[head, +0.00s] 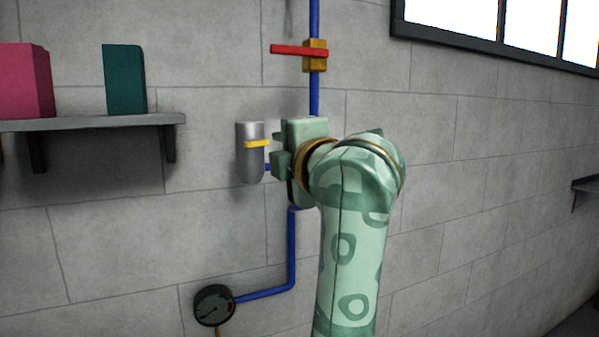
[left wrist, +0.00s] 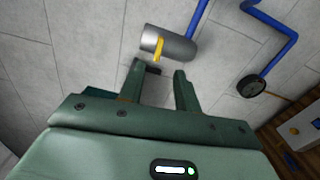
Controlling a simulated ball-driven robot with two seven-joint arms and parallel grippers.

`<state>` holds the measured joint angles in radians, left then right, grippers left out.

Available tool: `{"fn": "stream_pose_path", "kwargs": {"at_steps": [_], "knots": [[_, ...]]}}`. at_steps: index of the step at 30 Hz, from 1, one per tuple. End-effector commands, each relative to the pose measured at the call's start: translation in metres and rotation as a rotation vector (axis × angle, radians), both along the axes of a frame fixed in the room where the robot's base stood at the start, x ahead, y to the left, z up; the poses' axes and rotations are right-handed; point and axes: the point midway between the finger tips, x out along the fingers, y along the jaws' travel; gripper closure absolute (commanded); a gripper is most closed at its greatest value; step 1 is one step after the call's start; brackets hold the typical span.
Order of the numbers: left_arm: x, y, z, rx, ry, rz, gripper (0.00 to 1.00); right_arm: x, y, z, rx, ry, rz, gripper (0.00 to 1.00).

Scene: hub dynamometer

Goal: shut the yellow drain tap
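The yellow drain tap (head: 257,143) is a short lever on the front of an upright grey cylinder (head: 249,168) on the wall. In the head view the lever lies level, crosswise to the cylinder. The tap also shows in the left wrist view (left wrist: 158,48), just beyond the fingertips. My left gripper (head: 276,151) is just right of the tap, its fingers pointing left towards it. In the left wrist view the gripper (left wrist: 161,73) has its fingers apart with nothing between them. Contact with the lever cannot be told. My right gripper is not in view.
A blue pipe (head: 314,95) with a red lever (head: 297,50) on a brass valve runs above my gripper. Lower down, it leads to a round gauge (head: 213,305). A shelf (head: 95,122) with a pink box (head: 24,80) and a teal box (head: 125,80) is at left.

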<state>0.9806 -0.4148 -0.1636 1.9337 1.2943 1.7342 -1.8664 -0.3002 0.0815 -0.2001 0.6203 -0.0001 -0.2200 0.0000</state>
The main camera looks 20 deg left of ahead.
Motion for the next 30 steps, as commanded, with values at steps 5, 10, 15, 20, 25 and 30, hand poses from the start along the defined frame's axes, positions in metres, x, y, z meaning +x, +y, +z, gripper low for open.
{"fn": "stream_pose_path", "kwargs": {"at_steps": [5,10,15,20,25,30], "knots": [[-0.025,-0.03,-0.001,0.002,-0.003,0.0,0.67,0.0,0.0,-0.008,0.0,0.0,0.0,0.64],[-0.038,-0.044,0.0,0.001,-0.002,0.002,0.67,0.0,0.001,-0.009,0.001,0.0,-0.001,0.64],[-0.041,-0.048,0.0,0.001,-0.001,0.001,0.67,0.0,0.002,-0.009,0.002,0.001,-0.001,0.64],[-0.041,-0.048,0.0,0.001,-0.001,0.001,0.67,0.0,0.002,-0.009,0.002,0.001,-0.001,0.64],[-0.041,-0.048,0.0,0.001,-0.001,0.001,0.67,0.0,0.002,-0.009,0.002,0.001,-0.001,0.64],[-0.041,-0.048,0.0,0.001,-0.001,0.001,0.67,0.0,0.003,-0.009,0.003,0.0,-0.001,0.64]]}}
